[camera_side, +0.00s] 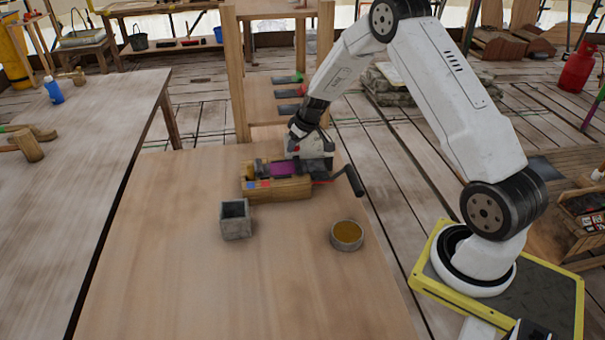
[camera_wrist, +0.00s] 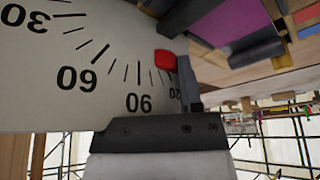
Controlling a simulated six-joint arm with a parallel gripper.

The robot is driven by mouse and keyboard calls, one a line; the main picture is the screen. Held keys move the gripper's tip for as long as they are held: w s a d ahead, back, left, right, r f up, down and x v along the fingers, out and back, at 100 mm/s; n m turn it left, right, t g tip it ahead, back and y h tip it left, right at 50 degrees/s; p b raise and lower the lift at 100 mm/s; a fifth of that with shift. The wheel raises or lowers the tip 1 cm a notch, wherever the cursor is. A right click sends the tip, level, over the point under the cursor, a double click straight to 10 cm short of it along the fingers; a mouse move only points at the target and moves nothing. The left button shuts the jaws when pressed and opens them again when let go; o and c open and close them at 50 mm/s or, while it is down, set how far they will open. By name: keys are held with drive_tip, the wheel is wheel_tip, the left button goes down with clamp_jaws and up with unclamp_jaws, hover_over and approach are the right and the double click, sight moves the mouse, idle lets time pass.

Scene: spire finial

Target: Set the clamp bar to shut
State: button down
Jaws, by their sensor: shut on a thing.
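The wooden fixture (camera_side: 285,189) stands at the far end of the table, with a purple piece (camera_side: 286,169) on top and a black crank (camera_side: 350,181) at its right. My gripper (camera_side: 304,151) is down at the back right of the fixture, shut on what seems to be the clamp bar, which is mostly hidden by the fingers. In the wrist view a pale dial (camera_wrist: 60,50) with degree marks fills the left. A red tip (camera_wrist: 165,59) lies at its edge, past the 90 mark. The purple piece (camera_wrist: 228,20) shows at top right.
A grey square cup (camera_side: 235,220) and a round dish with brown contents (camera_side: 346,236) stand in front of the fixture. The front of the table (camera_side: 240,300) is clear. A wooden frame (camera_side: 238,80) with coloured-handled tools rises behind. Another table (camera_side: 70,160) is at left.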

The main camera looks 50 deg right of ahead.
sight(304, 162)
drive_tip(key=shift+s+a, duration=0.2)
drive_tip(key=shift+c, duration=1.3)
unclamp_jaws()
drive_tip(key=shift+d+r, duration=0.1)
drive_tip(key=shift+s+r, duration=0.1)
drive_tip(key=shift+r, duration=0.35)
drive_tip(key=v, duration=0.6)
drive_tip(key=shift+s+r, duration=0.2)
drive_tip(key=shift+r, duration=0.15)
